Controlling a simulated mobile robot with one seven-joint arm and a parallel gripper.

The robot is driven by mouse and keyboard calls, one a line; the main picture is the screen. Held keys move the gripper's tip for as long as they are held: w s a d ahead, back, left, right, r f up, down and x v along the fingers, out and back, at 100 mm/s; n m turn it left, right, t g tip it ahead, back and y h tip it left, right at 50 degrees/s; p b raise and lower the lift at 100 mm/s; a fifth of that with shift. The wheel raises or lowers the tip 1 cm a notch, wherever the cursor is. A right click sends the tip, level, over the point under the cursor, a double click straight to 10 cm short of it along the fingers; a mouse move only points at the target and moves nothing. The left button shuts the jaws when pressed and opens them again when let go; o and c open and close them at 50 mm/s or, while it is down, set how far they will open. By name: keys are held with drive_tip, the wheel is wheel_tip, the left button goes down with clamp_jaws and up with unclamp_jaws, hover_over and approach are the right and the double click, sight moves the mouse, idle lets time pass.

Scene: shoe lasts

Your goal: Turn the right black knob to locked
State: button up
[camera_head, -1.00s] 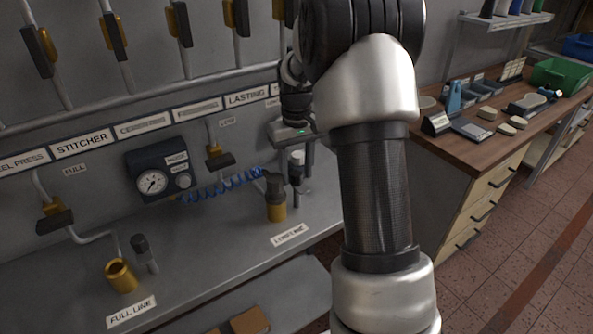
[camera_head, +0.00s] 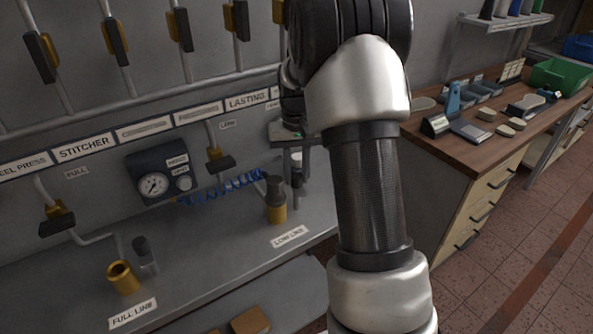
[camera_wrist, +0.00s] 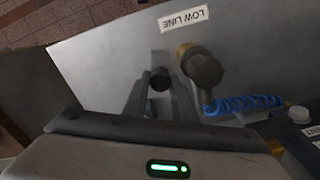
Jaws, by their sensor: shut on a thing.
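The right black knob (camera_wrist: 160,79) shows in the wrist view between the two fingers of my gripper (camera_wrist: 158,95). The gripper is shut on it, and the fingers hide part of it. In the head view my gripper (camera_head: 297,172) reaches down at the right end of the bench, beside the brass fitting with the blue hose; the knob is mostly hidden there. The LOW LINE label (camera_head: 289,236) lies in front of it. Whether the knob sits at locked cannot be told.
Beside my gripper is the brass fitting (camera_head: 276,212) with a dark elbow and blue coiled hose (camera_head: 222,188). A gauge box (camera_head: 158,180) stands behind. Another black knob (camera_head: 145,256) and an open brass fitting (camera_head: 122,279) are at left. A wooden workbench (camera_head: 470,150) is right.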

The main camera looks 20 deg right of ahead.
drive_tip(key=m+p, duration=0.1)
drive_tip(key=m, duration=0.2)
drive_tip(key=shift+r+m, duration=0.15)
drive_tip(key=shift+m, duration=0.15)
drive_tip(key=m+p, duration=0.1)
drive_tip(key=m, duration=0.2)
drive_tip(key=shift+m, duration=0.3)
drive_tip(key=m+p, duration=0.1)
drive_tip(key=m, duration=0.2)
drive_tip(key=shift+d+m+p, duration=0.1)
drive_tip(key=shift+m+p, duration=0.95)
drive_tip(key=shift+m, duration=1.15)
drive_tip(key=o, duration=1)
drive_tip(key=shift+o, duration=0.2)
